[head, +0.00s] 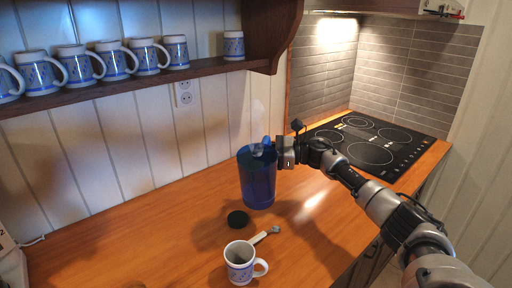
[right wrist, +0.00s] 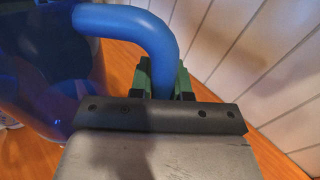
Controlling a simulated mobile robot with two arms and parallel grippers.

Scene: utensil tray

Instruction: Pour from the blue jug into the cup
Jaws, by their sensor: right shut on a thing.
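The blue jug (head: 258,182) is translucent and looks upright, held above the wooden counter in the head view. My right gripper (head: 272,148) is shut on the jug's handle near its top. In the right wrist view the blue handle (right wrist: 140,25) runs down between the green finger pads of the gripper (right wrist: 162,80). The jug body fills the left of that view. The cup (head: 239,263), white with a blue pattern, stands upright on the counter below the jug and slightly left, its handle to the right. The jug's contents cannot be made out. My left gripper is not in view.
A round black lid-like disc (head: 238,218) and a small brush-like utensil (head: 266,234) lie on the counter (head: 150,240) between jug and cup. A black cooktop (head: 370,145) is behind right. Several similar mugs stand on a shelf (head: 130,84) above. The counter's left part is clear.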

